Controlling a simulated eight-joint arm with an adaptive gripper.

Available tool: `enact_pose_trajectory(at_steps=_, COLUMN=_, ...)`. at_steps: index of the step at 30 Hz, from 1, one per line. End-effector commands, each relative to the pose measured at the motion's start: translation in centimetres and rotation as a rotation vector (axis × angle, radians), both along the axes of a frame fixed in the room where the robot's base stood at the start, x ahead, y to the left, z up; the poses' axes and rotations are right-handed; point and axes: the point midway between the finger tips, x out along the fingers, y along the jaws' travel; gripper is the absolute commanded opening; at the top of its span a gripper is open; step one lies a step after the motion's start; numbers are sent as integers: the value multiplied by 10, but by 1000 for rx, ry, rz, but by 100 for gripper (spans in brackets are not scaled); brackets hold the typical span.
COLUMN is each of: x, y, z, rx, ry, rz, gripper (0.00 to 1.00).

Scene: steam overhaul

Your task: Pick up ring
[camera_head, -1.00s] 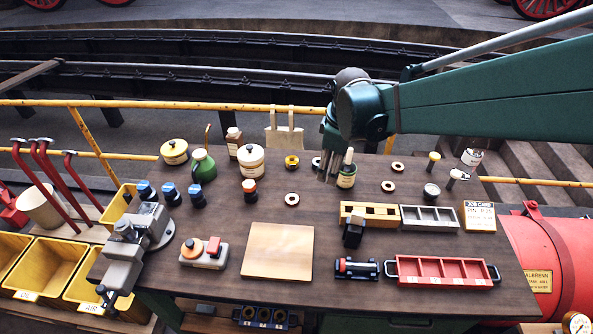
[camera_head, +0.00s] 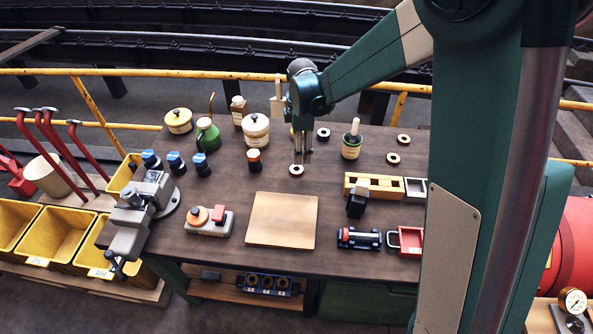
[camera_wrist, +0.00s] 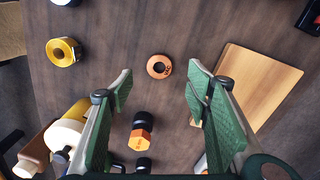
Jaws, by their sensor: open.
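A small ring (camera_head: 297,170) with a dark hole lies flat on the brown bench, behind the wooden board. In the wrist view this ring (camera_wrist: 159,66) is copper-orange with dark marks on its face. My gripper (camera_head: 302,158) points down over it in the head view. In the wrist view the two green fingers (camera_wrist: 158,82) are spread wide, with the ring just past their tips and nothing between them. More rings lie on the bench: one behind (camera_head: 323,133) and two at the right (camera_head: 404,138), (camera_head: 393,158).
The wooden board (camera_head: 281,220) lies in front of the ring. An orange-capped bottle (camera_head: 254,160) stands left of it, near a lidded cream pot (camera_head: 255,130). A green pot with a brush (camera_head: 352,143) stands right. A yellow roll (camera_wrist: 62,52) lies beyond. My arm covers the bench's right side.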

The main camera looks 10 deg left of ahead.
Motion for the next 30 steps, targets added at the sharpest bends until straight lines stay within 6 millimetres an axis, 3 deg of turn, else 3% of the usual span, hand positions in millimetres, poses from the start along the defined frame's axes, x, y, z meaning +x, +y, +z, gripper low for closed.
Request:
enact_pose_trajectory(at_steps=7, x=4, y=12, z=-17, rx=-8, ry=16, rz=59, gripper=49)
enact_pose_trajectory(at_steps=20, x=4, y=12, z=-20, rx=-8, ry=18, rz=62, gripper=49)
enact_pose_trajectory(at_steps=30, x=4, y=13, z=-42, rx=-8, ry=18, rz=61, gripper=49)
